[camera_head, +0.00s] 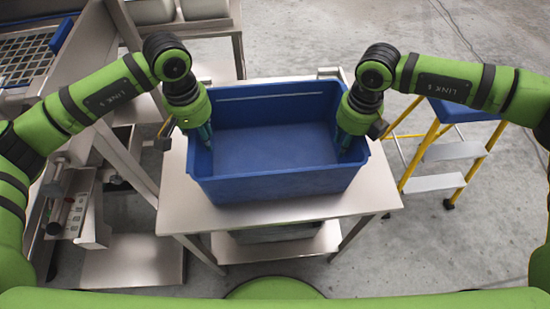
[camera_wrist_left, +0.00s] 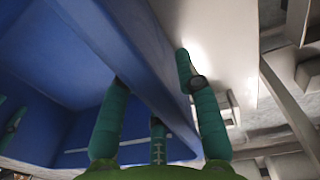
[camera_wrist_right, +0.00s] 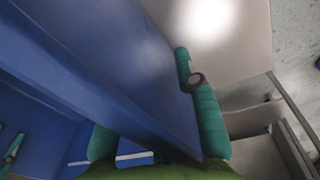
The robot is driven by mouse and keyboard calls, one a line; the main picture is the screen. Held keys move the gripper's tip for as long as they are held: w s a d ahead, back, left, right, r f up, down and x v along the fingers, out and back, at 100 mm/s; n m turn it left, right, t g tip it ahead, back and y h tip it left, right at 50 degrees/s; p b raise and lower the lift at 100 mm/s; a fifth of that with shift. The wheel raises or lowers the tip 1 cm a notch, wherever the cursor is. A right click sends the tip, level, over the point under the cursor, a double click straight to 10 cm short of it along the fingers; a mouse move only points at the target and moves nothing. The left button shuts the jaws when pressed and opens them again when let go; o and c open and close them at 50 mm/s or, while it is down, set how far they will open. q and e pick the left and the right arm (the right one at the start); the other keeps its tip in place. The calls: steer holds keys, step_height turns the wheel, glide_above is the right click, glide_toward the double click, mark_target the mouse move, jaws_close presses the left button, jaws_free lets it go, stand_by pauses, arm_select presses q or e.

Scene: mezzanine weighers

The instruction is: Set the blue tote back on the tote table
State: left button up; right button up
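The blue tote (camera_head: 275,186) is upright, empty and level over the steel tote table (camera_head: 300,212). I cannot tell whether its base touches the tabletop. My left gripper (camera_head: 204,136) straddles the tote's left end wall, and my right gripper (camera_head: 346,142) straddles its right end wall. The left wrist view shows the tote wall (camera_wrist_left: 150,75) between the left fingers (camera_wrist_left: 158,105). The right wrist view shows the other wall (camera_wrist_right: 110,70) between the right fingers (camera_wrist_right: 150,125). Both grippers look shut on the walls; the inner fingertips are hidden.
A yellow-framed step stool (camera_head: 440,160) stands close to the table's right. A steel bench with equipment (camera_head: 95,215) is at the left. Another steel table with pale bins (camera_head: 205,28) stands behind.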

arm_select(q)
steer(key=r, duration=0.9)
steer(key=shift+a+r, duration=0.2)
steer(key=shift+r, duration=0.15)
arm_select(e)
steer(key=shift+r, duration=0.1)
steer(key=r, duration=1.1)
steer(key=shift+d+r, duration=0.25)
steer(key=shift+r, duration=0.15)
